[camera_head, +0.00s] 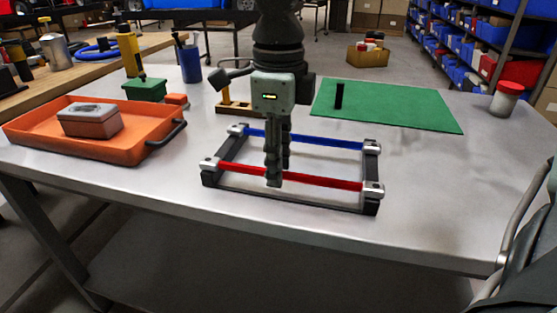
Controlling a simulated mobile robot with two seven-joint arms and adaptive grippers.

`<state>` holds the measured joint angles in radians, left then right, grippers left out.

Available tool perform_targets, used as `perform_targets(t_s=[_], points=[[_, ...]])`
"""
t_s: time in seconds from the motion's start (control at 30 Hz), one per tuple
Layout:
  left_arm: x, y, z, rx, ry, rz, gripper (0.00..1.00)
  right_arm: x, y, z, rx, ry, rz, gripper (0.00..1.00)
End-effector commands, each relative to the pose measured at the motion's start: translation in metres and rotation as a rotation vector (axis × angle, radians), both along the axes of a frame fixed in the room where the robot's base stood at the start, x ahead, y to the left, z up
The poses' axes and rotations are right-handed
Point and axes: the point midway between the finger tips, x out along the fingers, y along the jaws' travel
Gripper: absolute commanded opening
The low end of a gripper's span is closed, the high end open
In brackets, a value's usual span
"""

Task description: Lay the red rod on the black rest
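The red rod (320,181) spans the near side of a black rest (290,200), a low frame with silver blocks at its corners. Its ends meet the two near silver blocks; whether it bears fully on them cannot be told. A blue rod (312,139) spans the far side in parallel. My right gripper (275,180) points straight down at the red rod, left of its middle. Its fingers are seen nearly edge-on and overlap the rod, hiding a short piece. The gap between the fingers is hidden, so their grip is unclear. My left gripper is not in view.
An orange tray (40,136) with a grey box (92,121) stands at the left. A green mat (410,108) with a small black cylinder (339,95) lies behind right. A red-lidded jar (506,98) stands far right. The tabletop right of the rest is clear.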

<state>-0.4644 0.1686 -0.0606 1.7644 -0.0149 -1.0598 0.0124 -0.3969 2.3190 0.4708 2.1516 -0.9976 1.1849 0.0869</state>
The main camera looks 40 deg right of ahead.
Motion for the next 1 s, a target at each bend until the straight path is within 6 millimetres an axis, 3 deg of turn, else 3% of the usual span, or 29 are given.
perform_targets(t_s=[0.17,0.6,0.8,1.0], points=[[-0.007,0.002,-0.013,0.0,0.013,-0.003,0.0,0.001,0.0,0.017,-0.001,-0.005,-0.002,0.32],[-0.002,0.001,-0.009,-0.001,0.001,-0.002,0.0,0.001,0.0,0.107,-0.001,-0.003,-0.001,0.32],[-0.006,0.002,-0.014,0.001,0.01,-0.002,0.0,0.0,0.0,0.122,0.001,-0.001,-0.001,0.32],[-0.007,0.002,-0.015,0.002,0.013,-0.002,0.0,0.0,0.0,0.123,0.0,0.0,0.0,0.32]])
